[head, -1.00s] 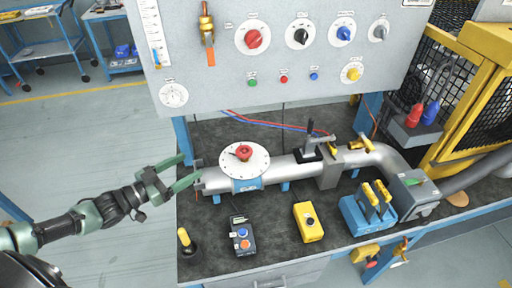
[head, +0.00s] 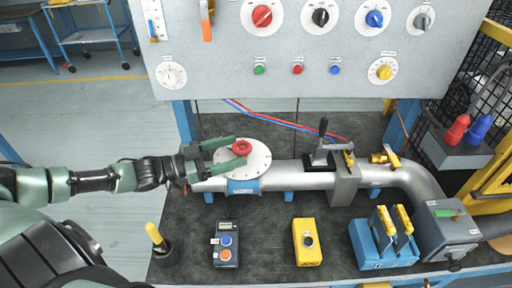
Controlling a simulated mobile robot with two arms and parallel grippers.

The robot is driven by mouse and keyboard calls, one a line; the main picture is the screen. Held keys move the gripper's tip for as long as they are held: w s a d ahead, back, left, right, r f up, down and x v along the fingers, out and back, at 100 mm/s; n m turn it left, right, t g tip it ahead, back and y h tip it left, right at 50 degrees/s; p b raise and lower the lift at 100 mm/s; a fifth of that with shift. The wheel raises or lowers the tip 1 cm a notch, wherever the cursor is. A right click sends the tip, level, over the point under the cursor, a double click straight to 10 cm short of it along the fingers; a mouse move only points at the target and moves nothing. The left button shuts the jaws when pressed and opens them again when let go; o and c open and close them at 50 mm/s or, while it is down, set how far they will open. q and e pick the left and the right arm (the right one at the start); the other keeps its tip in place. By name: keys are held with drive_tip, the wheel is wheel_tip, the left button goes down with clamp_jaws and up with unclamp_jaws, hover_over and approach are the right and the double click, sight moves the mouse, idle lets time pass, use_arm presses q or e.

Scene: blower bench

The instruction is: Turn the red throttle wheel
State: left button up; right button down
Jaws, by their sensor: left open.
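The red throttle wheel (head: 242,147) sits on a round white dial plate (head: 258,163) on top of the grey pipe. My left gripper (head: 234,153) reaches in from the left with its green fingers apart, one on the far side and one on the near side of the wheel. The wheel lies between the fingertips. I cannot tell whether either finger touches it. My right gripper is not in view.
A black lever (head: 322,133) and brass valve (head: 384,157) stand on the pipe (head: 317,178) to the right. A knob panel (head: 300,75) rises behind. In front are a yellow-handled lever (head: 157,238), a blue-and-orange button box (head: 226,245), a yellow box (head: 307,241) and a blue switch unit (head: 376,245).

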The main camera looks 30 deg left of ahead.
sight(251, 145)
use_arm(q)
drive_tip(key=shift+w+d+r, duration=0.1)
drive_tip(key=shift+w+d, duration=0.25)
drive_tip(key=shift+w, duration=0.1)
drive_tip(key=x, duration=0.3)
drive_tip(key=shift+w+d, duration=0.15)
drive_tip(key=shift+w, duration=0.05)
drive_tip(key=shift+x, duration=0.8)
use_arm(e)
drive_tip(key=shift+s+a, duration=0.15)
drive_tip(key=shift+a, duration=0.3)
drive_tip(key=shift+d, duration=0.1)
